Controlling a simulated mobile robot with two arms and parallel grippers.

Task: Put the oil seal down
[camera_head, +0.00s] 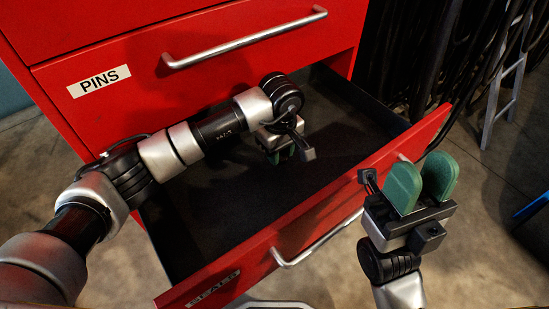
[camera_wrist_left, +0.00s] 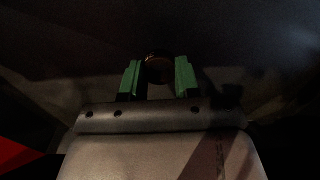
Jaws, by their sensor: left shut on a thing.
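The oil seal (camera_wrist_left: 159,69) shows in the left wrist view as a small dark brownish ring between the green fingers. In the head view it is hidden by my left gripper. My left gripper (camera_head: 287,155) is shut on the seal and reaches down into the open red drawer labelled SEALS (camera_head: 372,171). Whether the seal touches the drawer's dark floor (camera_head: 225,205) cannot be told. My right gripper (camera_head: 421,182) is open and empty, with its green fingers up, outside the drawer's front at the right.
A closed drawer labelled PINS (camera_head: 200,75) with a bar handle (camera_head: 245,42) is above the open one. The open drawer's floor looks bare around my left gripper. Dark cables (camera_head: 425,60) and a ladder (camera_head: 507,85) stand at the right.

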